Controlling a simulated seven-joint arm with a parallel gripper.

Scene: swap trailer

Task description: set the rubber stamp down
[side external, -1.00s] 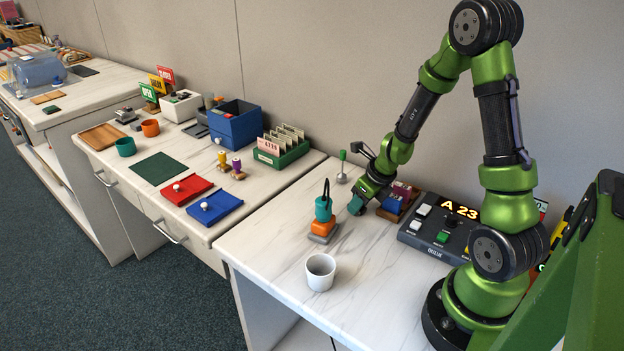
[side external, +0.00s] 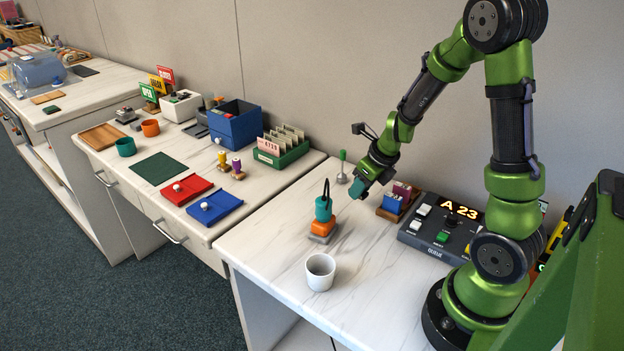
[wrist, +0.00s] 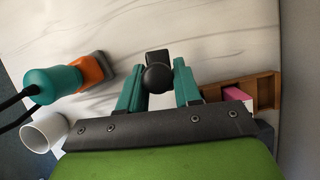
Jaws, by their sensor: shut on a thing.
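My gripper (side external: 357,187) is at the back of the near counter, left of the wooden stamp rack (side external: 381,212). In the wrist view its teal fingers (wrist: 158,88) are closed around a black, round-knobbed thing, which I take to be the rubber stamp (wrist: 157,76). The stamp's lower end is hidden from me in the side view by the gripper, and I cannot tell its height above the counter. The rack holds blue and maroon blocks; in the wrist view the rack (wrist: 264,86) lies to the right of the fingers with a pink block in it.
A teal and orange tool with a black loop (side external: 323,210) stands left of my gripper, and a white cup (side external: 320,271) is nearer the front. A green-handled item (side external: 342,168) stands behind. A display console (side external: 438,228) is to the right. The counter between cup and console is clear.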

